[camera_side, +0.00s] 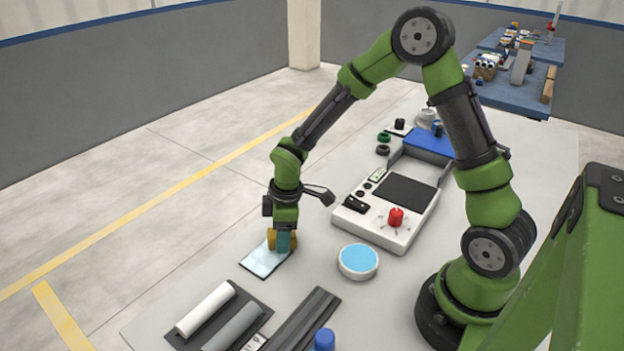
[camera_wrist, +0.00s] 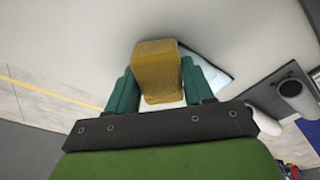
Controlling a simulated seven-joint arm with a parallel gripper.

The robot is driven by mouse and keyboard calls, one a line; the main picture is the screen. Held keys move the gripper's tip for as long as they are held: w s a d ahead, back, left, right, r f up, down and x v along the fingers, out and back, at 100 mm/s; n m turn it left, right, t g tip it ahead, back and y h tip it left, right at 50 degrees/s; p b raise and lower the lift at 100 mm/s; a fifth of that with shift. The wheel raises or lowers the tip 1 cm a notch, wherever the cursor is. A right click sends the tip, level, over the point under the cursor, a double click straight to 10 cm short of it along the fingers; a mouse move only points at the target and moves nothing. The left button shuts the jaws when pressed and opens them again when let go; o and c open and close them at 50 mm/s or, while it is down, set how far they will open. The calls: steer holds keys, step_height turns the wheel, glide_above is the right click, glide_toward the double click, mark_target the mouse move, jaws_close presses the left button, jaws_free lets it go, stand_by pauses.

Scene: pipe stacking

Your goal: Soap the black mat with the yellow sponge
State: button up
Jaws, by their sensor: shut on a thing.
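My gripper (camera_side: 283,241) is shut on the yellow sponge (camera_side: 271,239). In the wrist view the sponge (camera_wrist: 158,70) sits between the two teal fingers of my gripper (camera_wrist: 158,82). The mat (camera_side: 264,261) lies flat on the table, its top mostly pale whitish-blue with a thin dark edge showing. The sponge is at the mat's far end, low over it; I cannot tell whether they touch. In the wrist view part of the mat (camera_wrist: 212,74) shows behind the right finger, and the sponge hides the rest.
A round white dish with light blue contents (camera_side: 358,261) stands right of the mat. A white device with a red knob (camera_side: 396,217) is behind it. Pipes on a dark tray (camera_side: 258,299) and dark rails (camera_side: 300,318) lie in front. A blue cap (camera_side: 324,340) is at the front edge.

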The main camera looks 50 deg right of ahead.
mark_target(250, 274)
steer(key=shift+a, duration=5.05)
steer(key=shift+d, duration=5.05)
steer(key=shift+r, duration=4)
